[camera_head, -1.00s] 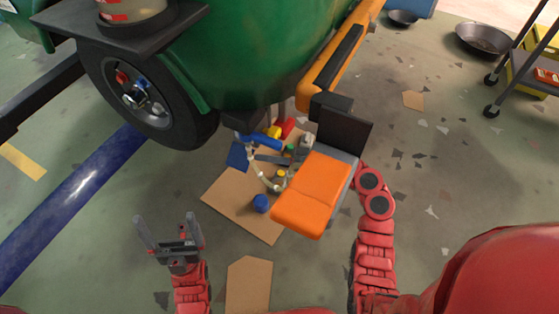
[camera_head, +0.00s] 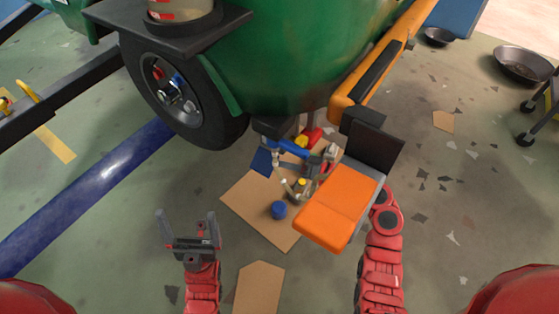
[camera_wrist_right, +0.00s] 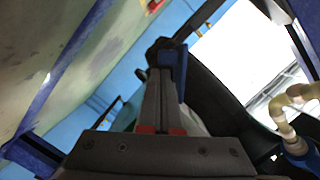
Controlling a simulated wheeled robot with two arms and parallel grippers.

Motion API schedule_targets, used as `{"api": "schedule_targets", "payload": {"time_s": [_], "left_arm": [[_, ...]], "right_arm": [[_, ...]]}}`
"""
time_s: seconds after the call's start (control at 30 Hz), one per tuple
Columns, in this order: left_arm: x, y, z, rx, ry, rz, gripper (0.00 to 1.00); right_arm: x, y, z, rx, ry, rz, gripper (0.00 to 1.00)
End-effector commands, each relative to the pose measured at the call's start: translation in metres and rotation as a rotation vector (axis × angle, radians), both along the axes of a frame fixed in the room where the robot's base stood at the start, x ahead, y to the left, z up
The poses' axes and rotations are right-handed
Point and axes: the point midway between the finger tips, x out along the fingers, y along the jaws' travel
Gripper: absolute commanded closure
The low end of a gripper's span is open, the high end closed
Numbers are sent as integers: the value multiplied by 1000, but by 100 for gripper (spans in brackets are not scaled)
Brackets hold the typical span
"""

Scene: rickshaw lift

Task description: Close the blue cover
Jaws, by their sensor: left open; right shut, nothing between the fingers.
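Under the green vehicle body (camera_head: 270,60), a flat blue panel (camera_head: 262,161) and a blue bar-like part (camera_head: 290,147) show among small coloured parts. I cannot tell which of them is the blue cover. In the right wrist view a blue piece (camera_wrist_right: 173,58) sits right at the tips of my right gripper (camera_wrist_right: 166,72). Its fingers are shut together with nothing between them; whether they touch the piece is unclear. In the head view the orange step hides most of my right gripper. My left gripper (camera_head: 187,214) is open and empty, left of the cardboard.
An orange padded step (camera_head: 340,205) stands over my right forearm. A blue cap-like object (camera_head: 279,210) is on the cardboard (camera_head: 245,205). A black wheel (camera_head: 185,90) stands at the upper left, a blue floor stripe (camera_head: 80,195) below it.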

Motion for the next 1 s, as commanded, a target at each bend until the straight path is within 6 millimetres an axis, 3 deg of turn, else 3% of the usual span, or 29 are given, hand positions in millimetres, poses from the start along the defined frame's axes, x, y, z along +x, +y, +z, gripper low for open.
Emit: {"api": "schedule_targets", "payload": {"time_s": [1.0], "left_arm": [[3, 0, 27, -22, 18, -2, 2]], "right_arm": [[-6, 4, 3, 127, 177, -2, 100]]}}
